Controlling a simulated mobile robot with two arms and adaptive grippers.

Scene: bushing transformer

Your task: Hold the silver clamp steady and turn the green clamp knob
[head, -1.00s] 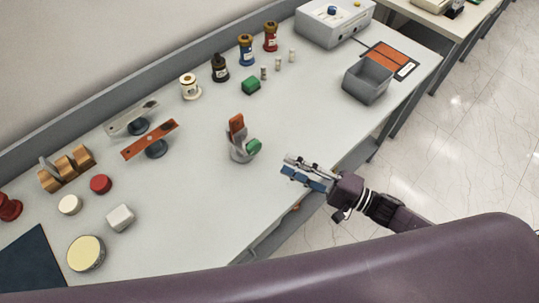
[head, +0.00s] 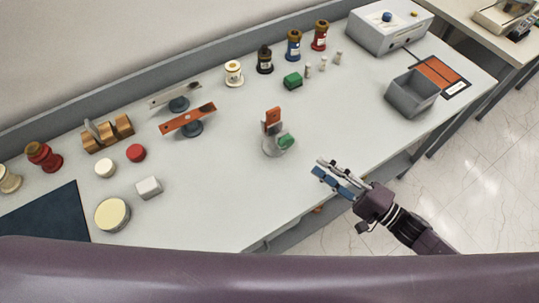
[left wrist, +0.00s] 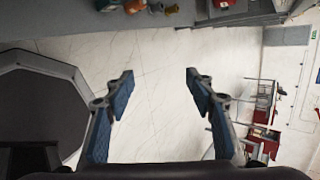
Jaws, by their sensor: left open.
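The silver clamp (head: 271,149) stands upright on the workbench in the head view. An orange piece (head: 272,116) rises from its top, and the green knob (head: 285,142) is on its right side. My right gripper (head: 336,175), with blue finger pads, is apart from the clamp, to its lower right near the bench's front edge. Its finger gap is unclear from this angle, and I see nothing held. My left gripper (left wrist: 160,76) is open and empty in the left wrist view, with floor behind its fingers. It is not visible in the head view.
A grey open bin (head: 411,96) and a white instrument box (head: 390,28) are at the bench's right end. A green block (head: 292,82) and several bottles stand behind the clamp. An orange bar (head: 188,120) on a stand is to its left. Bare bench lies in front.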

